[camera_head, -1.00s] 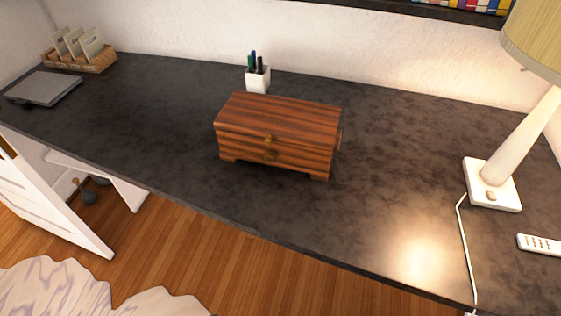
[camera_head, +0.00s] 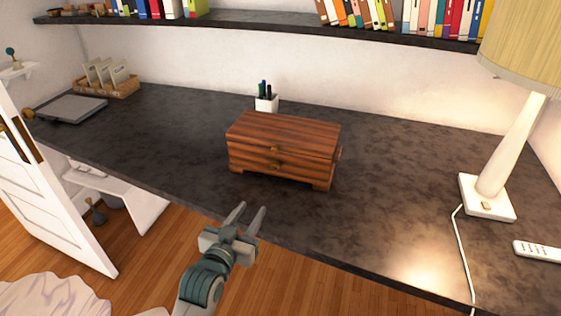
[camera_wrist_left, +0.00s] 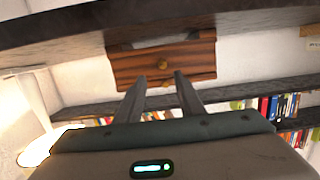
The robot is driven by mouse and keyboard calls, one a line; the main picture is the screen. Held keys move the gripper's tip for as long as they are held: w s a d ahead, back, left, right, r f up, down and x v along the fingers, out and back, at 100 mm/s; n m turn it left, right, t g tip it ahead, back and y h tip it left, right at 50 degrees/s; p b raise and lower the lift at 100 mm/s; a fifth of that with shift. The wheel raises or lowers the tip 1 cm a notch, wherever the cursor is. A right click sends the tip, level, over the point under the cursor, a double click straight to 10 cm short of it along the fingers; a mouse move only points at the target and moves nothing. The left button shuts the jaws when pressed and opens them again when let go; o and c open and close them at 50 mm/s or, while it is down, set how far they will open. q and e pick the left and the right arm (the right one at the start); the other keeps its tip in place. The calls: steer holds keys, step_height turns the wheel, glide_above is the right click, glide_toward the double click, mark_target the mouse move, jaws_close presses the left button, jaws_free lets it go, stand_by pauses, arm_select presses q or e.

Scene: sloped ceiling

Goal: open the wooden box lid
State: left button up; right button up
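The wooden box (camera_head: 284,146) stands on the dark desk, with its lid shut and a small brass knob and latch on its front. My left gripper (camera_head: 251,212) is in front of the box, near the desk's front edge, apart from the box. Its two fingers are spread with nothing between them. In the left wrist view the box (camera_wrist_left: 190,60) appears beyond the open fingers (camera_wrist_left: 158,82), with its knob showing between them. My right gripper is in neither view.
The dark desk (camera_head: 390,190) has clear room around the box. A white pen cup (camera_head: 267,103) stands behind it. A lamp (camera_head: 487,196) with a cord and a remote (camera_head: 538,250) are at right. A shelf (camera_head: 270,24) with books hangs above. A grey laptop-like slab (camera_head: 72,108) lies at left.

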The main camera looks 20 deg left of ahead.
mark_target(274, 150)
arm_select(q)
step_height(274, 150, up, 6)
steer(key=w+t, duration=0.1)
steer(key=t, duration=0.1)
steer(key=shift+w, duration=0.2)
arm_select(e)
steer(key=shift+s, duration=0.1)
arm_select(q)
steer(key=shift+w+f, duration=0.1)
steer(key=shift+f, duration=0.05)
steer(key=shift+w, duration=0.1)
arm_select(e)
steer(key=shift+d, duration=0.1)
